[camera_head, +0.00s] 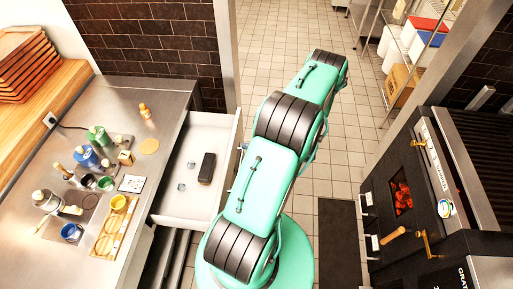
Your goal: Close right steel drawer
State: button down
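The steel drawer (207,128) stands open, pulled out to the right from the steel counter's front. A dark block-shaped object (207,167) and two small clear items lie inside it. My teal and black arm passes along the drawer's right side and hides part of its front edge. A small metal part shows between the drawer's front and my arm; I cannot tell what it is. My gripper's fingers do not show in this view.
The steel counter (150,95) holds bottles, cups and a wooden tray (103,243). Stacked wooden trays (28,62) stand at the far left. A grill station (440,190) stands at the right. Tiled floor (345,165) with a dark mat (338,240) lies between.

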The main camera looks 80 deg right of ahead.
jog(key=shift+w, duration=1.15)
jog(key=shift+w, duration=0.15)
jog(key=w, duration=2.6)
jog(key=shift+w, duration=0.25)
jog(key=shift+w+b, duration=0.3)
jog(key=shift+w, duration=0.4)
jog(key=shift+r, duration=0.1)
send_over(215, 150)
jog(key=shift+s+d+p, duration=0.1)
jog(key=shift+s+p, duration=0.05)
jog(key=shift+p, duration=0.25)
